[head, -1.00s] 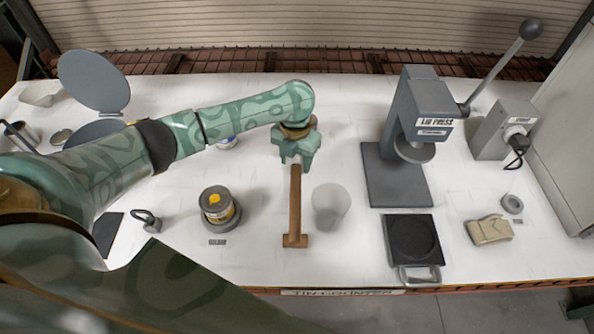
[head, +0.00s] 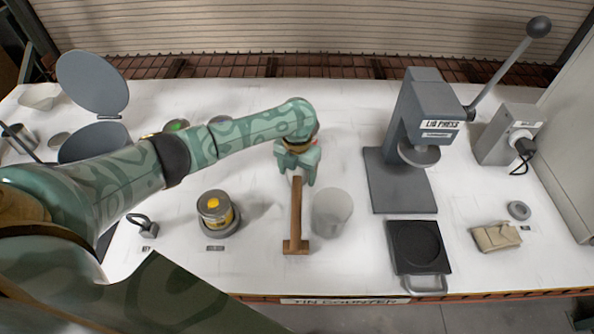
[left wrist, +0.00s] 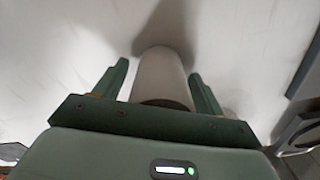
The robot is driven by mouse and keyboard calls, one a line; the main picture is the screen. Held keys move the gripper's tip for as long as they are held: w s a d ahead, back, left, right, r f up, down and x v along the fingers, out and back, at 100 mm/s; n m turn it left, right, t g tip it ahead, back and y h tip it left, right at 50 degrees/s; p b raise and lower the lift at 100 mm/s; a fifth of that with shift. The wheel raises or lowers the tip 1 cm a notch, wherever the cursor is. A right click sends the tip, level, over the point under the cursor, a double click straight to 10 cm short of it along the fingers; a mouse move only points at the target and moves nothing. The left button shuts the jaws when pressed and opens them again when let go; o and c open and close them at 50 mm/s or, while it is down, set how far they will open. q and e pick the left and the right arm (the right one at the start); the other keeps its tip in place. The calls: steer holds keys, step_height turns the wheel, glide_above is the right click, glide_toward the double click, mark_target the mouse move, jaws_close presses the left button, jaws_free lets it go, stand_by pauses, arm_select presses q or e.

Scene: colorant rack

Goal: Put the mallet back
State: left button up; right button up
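The mallet (head: 296,215) is brown wood, with a long straight handle and a short crosspiece at its near end. It lies in the middle of the white counter in the head view. My left gripper (head: 297,178) is over the far end of the handle, its fingers spread to either side and pointing down. In the left wrist view my left gripper (left wrist: 163,80) is open, with a pale cylinder (left wrist: 163,75) between the fingers. I cannot tell whether that is part of the mallet. The gripper hides the mallet's far end. My right gripper is not in view.
A pale cup (head: 332,210) stands close right of the mallet. A tin (head: 214,207) is to the left. The lid press (head: 410,130) and a black tray (head: 416,246) are to the right. The counter between tin and mallet is clear.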

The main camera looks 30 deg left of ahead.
arm_select(q)
step_height(320, 180, up, 12)
steer(key=p, duration=0.3)
steer(key=shift+w+f+p, duration=0.1)
steer(key=shift+f+p, duration=0.05)
steer(key=shift+p, duration=0.15)
steer(key=shift+r, duration=0.35)
stand_by(0.5)
